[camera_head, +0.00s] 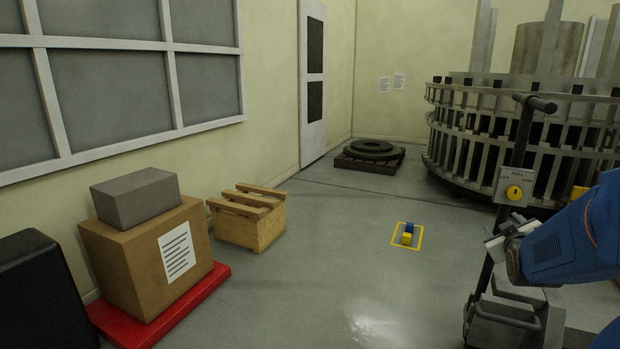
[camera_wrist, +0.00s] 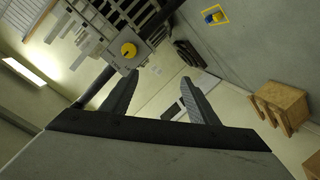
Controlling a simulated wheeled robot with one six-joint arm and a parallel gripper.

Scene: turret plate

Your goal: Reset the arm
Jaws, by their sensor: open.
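My gripper shows in the wrist view (camera_wrist: 158,95) with its two grey fingers spread apart and nothing between them. In the head view my blue arm comes in from the right edge, and my gripper (camera_head: 492,238) is at its left end, beside a dark post. A control box (camera_head: 514,186) with a yellow knob (camera_head: 513,192) is on that post, just above my gripper. The knob also shows in the wrist view (camera_wrist: 129,50), above and left of the left finger. I cannot tell whether the gripper touches the post.
A large slatted metal ring structure (camera_head: 530,125) stands at the back right. A yellow floor square (camera_head: 420,245) holds a blue and yellow object (camera_head: 407,236). A wooden crate (camera_head: 250,222) and a cardboard box (camera_head: 150,255) on a red base stand left. The middle floor is mostly clear.

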